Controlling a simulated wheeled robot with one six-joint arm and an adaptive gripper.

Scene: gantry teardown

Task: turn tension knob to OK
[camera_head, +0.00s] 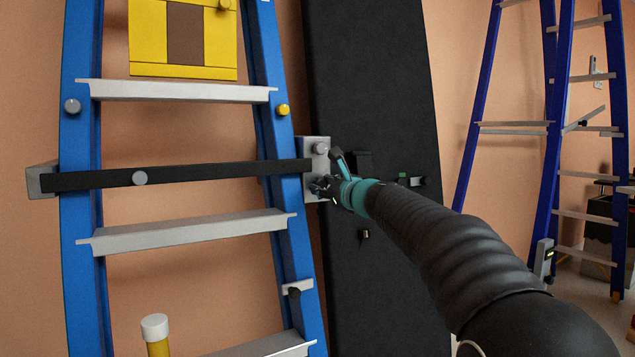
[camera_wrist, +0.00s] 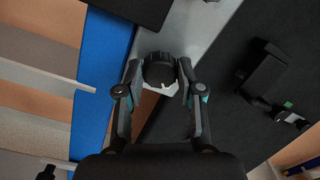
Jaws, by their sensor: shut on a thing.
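The tension knob (camera_wrist: 159,70) is a dark round ribbed knob in the wrist view, with a small white part showing below it. My gripper (camera_wrist: 158,84) is around it, one finger on each side, shut on it. In the head view my gripper (camera_head: 325,188) is at the lower part of a grey metal plate (camera_head: 319,148) beside the blue ladder rail, and it hides the knob there. No OK mark can be read in either view. A black strap (camera_head: 200,174) runs across the ladder to the plate.
The blue ladder (camera_head: 80,240) with grey rungs stands left of my arm. A tall black panel (camera_head: 380,80) stands behind the gripper, with a small black box and a green-marked fitting (camera_head: 403,178). More blue ladders (camera_head: 550,150) stand at right.

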